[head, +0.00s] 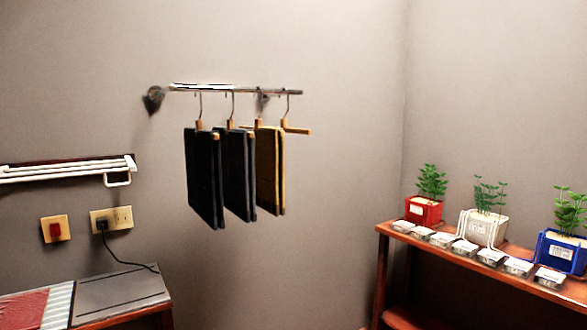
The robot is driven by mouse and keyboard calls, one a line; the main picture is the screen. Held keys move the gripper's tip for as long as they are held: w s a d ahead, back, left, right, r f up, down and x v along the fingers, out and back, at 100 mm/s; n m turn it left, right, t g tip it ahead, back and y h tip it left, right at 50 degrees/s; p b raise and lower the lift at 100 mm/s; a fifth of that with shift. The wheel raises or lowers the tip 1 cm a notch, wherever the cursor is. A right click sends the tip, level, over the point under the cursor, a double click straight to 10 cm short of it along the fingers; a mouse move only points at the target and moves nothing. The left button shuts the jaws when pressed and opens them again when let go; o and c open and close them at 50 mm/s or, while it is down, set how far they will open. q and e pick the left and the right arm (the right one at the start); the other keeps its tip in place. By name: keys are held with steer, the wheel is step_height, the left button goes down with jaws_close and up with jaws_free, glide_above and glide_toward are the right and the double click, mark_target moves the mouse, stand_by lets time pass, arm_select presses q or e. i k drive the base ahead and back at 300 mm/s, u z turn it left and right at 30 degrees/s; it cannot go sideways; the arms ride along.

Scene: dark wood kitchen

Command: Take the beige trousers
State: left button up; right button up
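The beige trousers (269,170), a tan-brown folded pair, hang on a wooden hanger from the metal wall rail (235,90). They are the rightmost of the hanging trousers, and their left part is partly hidden behind a dark navy pair (240,175). A black pair (204,178) hangs farther left. An empty wooden hanger (296,130) hangs at the right of the beige trousers. Neither of my grippers shows in the head view.
A wooden shelf (384,229) at the right holds potted plants in red (424,211), white (484,228) and blue (562,252) pots and several small labelled blocks. A counter (122,292) stands lower left, below a white rack (70,171). The space below the trousers looks clear.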

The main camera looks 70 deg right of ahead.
mark_target(269, 142)
steer(key=z, duration=1.15)
steer(key=i, duration=0.25)
steer(key=z, duration=0.05)
